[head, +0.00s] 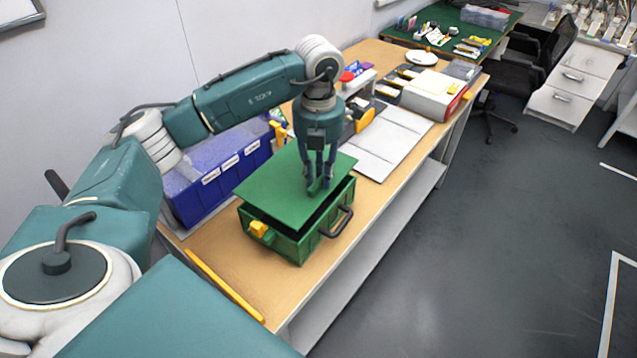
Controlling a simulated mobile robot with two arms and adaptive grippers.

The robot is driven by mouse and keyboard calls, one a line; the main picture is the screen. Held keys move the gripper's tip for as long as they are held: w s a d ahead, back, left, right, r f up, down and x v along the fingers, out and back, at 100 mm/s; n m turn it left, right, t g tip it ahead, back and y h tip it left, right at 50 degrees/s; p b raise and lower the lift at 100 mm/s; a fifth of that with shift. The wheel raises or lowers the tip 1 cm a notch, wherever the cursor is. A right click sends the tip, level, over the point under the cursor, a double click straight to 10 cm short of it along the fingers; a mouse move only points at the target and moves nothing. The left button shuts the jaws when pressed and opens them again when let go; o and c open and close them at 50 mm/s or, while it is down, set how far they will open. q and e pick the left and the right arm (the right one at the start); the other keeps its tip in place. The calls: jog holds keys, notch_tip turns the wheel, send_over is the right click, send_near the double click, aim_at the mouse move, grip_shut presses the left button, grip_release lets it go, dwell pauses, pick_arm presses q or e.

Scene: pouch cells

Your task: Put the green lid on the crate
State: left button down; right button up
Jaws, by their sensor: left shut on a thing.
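The green lid (283,189) is a flat plate over the green crate (292,241) on the wooden bench. My left gripper (319,189) points straight down at the lid's right part and is shut on the lid, at what looks like a small handle. The lid sits slightly askew above the crate's rim, with a dark gap along its front and right edges. The crate has a yellow latch at its front left and a dark handle on its right side. The crate's inside is hidden by the lid. My right gripper is not in view.
Blue bins (217,172) with white labels stand close behind the crate at left. White panels (389,142) lie on the bench (231,262) to the right, with a white and red box (433,95) further back. A yellow strip (225,286) lies along the near bench edge.

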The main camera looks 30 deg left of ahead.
pick_arm(q)
notch_tip(320, 180, down, 4)
jog(key=shift+r+p, duration=0.1)
jog(key=shift+p, duration=0.2)
jog(key=shift+f+b, duration=0.55)
jog(key=shift+f, duration=0.05)
jog(key=c, duration=1.5)
grip_release()
jog(key=shift+c, duration=0.2)
